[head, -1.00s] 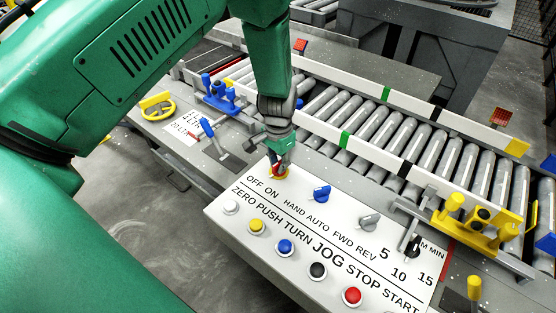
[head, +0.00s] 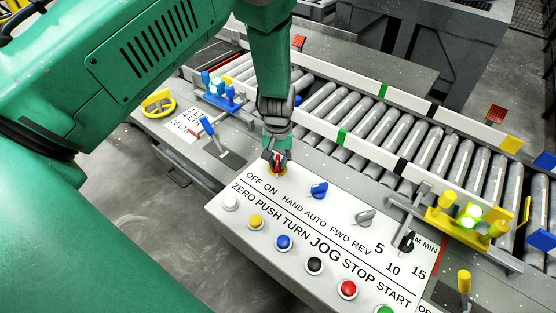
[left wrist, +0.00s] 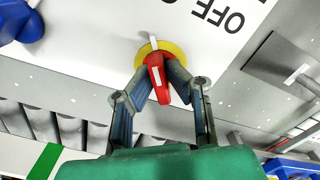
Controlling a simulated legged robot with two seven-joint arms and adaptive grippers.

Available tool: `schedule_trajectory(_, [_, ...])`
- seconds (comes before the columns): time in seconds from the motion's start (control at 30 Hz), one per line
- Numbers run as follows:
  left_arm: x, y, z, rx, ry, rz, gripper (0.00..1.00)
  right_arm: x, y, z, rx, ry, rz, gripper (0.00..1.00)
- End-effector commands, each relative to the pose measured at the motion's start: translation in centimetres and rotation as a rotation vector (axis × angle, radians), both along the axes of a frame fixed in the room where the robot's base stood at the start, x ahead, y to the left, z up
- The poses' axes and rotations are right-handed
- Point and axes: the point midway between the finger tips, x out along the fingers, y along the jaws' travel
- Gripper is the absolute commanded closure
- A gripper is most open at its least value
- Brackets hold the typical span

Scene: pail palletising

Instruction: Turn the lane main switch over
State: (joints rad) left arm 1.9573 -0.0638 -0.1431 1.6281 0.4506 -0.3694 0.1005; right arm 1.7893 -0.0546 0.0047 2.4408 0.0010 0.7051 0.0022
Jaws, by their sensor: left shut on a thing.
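The lane main switch is a red handle (left wrist: 157,80) on a yellow round plate (left wrist: 172,48), at the OFF/ON end of the white control panel (head: 225,215). In the head view the switch (head: 277,169) is mostly covered by my left gripper (head: 276,160). In the left wrist view my left gripper (left wrist: 161,92) has its two fingers closed on both sides of the red handle. A white mark runs along the handle, and another white mark shows on the yellow plate. My right gripper is not in view.
The panel also has a blue knob (head: 319,190), a grey knob (head: 365,217), a black knob and a row of push buttons. A roller conveyor (head: 370,140) runs behind. Lit lamps show on a blue fixture (head: 222,98) and a yellow fixture (head: 440,220).

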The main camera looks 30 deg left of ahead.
Motion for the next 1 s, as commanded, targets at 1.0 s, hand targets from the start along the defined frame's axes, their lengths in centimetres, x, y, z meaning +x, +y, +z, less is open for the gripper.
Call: schedule_trajectory(1.0, [0.33,0.11,0.58,0.002,-0.01,0.028,0.68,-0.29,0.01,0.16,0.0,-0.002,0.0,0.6])
